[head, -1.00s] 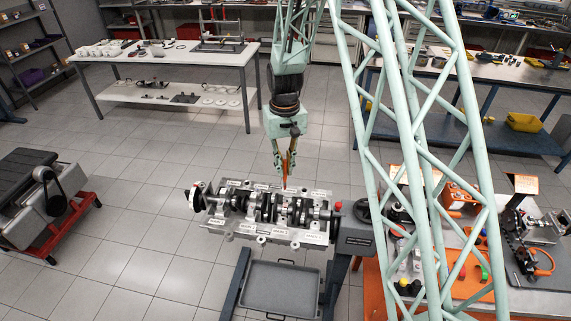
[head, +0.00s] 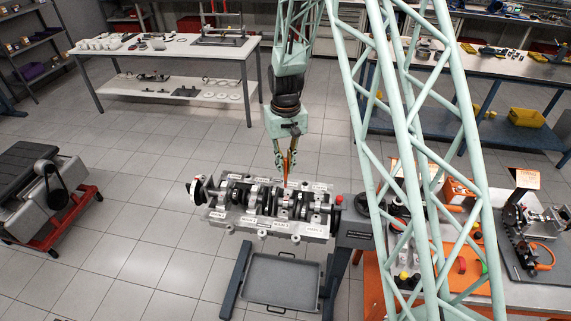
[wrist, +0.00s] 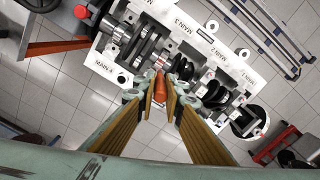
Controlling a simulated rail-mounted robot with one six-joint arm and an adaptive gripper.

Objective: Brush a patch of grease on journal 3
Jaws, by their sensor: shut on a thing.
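The engine block (head: 262,211) sits on its stand with the crankshaft (head: 255,200) lying in it. It carries white labels; MAIN 4, MAIN 3 and MAIN 2 read in the wrist view on the block (wrist: 190,42). My gripper (head: 286,157) points down above the block and is shut on an orange-handled brush (head: 287,168). In the wrist view the orange handle (wrist: 160,88) shows between the finger pads (wrist: 158,100). The brush tip is close to the crankshaft, right of the middle; I cannot tell whether it touches. Any grease is too small to make out.
A grey drip tray (head: 282,278) is under the block. An orange bench (head: 470,290) with tools and parts stands at the right. A red-based cart (head: 40,205) stands at the left. A white-topped table (head: 165,55) is behind, with open floor between.

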